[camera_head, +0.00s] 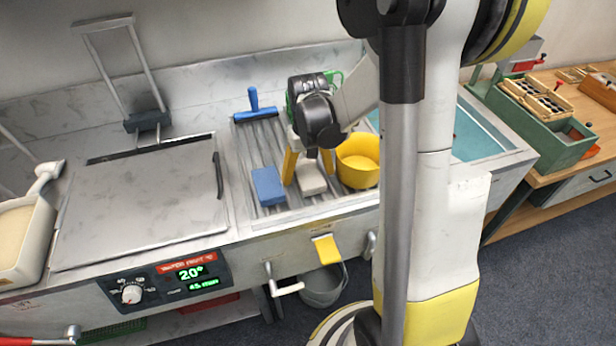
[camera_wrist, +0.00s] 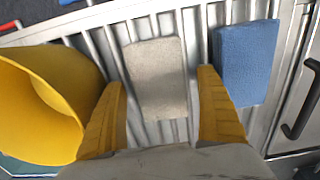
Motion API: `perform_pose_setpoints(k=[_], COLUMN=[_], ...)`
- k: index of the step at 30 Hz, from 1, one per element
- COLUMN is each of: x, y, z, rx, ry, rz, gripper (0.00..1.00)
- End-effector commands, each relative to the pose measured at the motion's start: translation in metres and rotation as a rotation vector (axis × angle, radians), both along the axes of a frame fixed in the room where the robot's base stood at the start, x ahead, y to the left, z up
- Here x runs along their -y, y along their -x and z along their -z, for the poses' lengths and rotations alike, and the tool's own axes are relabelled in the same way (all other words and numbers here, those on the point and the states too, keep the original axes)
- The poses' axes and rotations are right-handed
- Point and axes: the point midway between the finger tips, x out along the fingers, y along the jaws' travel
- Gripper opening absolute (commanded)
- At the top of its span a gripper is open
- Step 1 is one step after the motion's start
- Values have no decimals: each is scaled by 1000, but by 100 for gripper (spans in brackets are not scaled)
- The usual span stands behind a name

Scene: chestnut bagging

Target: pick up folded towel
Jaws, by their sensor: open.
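A pale beige, flat rectangular pad, which looks like the folded towel (camera_head: 313,182), lies on the ribbed metal drainboard. It also shows in the wrist view (camera_wrist: 156,78). My gripper (camera_head: 309,172) is over it, pointing down, with its yellow fingers spread and nothing held. In the wrist view my gripper (camera_wrist: 162,82) has one finger on each side of the pad, with gaps between. I cannot tell the height of the fingertips over the board. A blue rectangular pad (camera_head: 268,186) lies just left of it, close beside a finger in the wrist view (camera_wrist: 245,62).
A yellow bowl (camera_head: 358,172) stands close on the right of the beige pad. A blue-handled tool (camera_head: 255,108) lies behind on the drainboard (camera_head: 246,150). A metal lid with a black handle (camera_head: 150,200) is on the left, a water basin (camera_head: 480,135) on the right.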

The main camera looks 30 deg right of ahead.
Motion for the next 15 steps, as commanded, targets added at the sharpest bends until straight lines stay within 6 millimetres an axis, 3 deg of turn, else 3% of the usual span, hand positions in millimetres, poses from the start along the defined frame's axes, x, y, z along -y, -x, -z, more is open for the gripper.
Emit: perform_pose_setpoints(k=[1,6,8,9,15], x=[0,0,0,0,0], y=[0,0,0,0,0], z=[0,-1,-1,-1,-4], rx=[0,0,0,0,0], ry=[0,0,0,0,0], rz=[0,0,0,0,0], gripper=[76,28,28,23,23])
